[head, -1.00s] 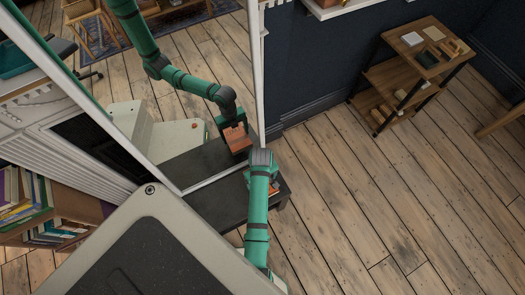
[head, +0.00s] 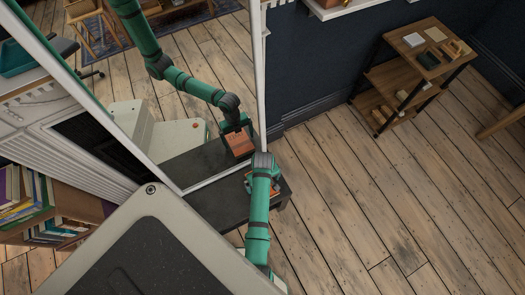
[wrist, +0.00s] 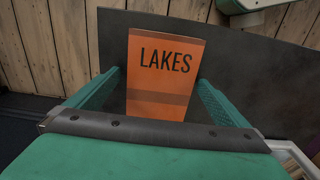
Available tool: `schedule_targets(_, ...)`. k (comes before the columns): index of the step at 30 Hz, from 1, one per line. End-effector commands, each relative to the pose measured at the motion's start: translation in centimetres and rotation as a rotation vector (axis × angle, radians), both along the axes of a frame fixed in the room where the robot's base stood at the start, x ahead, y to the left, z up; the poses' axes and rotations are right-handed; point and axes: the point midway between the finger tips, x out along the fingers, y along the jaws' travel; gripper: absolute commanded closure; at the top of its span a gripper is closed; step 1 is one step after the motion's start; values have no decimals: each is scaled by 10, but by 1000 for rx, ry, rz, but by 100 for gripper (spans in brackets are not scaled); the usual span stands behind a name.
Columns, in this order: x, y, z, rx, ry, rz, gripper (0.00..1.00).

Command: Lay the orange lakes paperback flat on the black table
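The orange lakes paperback (wrist: 160,75) lies cover up on the black table (wrist: 250,65) in the wrist view, its title "LAKES" readable. My gripper (wrist: 160,78) is open, with one green finger on each side of the book. Dark table shows between the left finger and the book; the right finger is very near its edge. In the head view my arm hides most of the book; an orange bit (head: 276,188) shows beside my gripper (head: 262,184), over the table (head: 222,212). The mirror reflection shows the book on the table below the gripper.
A tall white-framed mirror (head: 259,60) stands against the table's far side. A small wooden shelf unit (head: 405,42) holding books stands at the upper right. A bookshelf (head: 80,205) shows at the left. The plank floor on the right is clear.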

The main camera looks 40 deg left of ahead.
Motion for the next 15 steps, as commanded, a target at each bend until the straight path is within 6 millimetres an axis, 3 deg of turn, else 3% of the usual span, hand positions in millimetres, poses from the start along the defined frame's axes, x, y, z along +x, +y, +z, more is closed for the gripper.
schedule_targets(7, 1, 0, 13, 1, -2, -1, 0)
schedule_targets(15, 1, 1, 65, 3, -3, 0, 0)
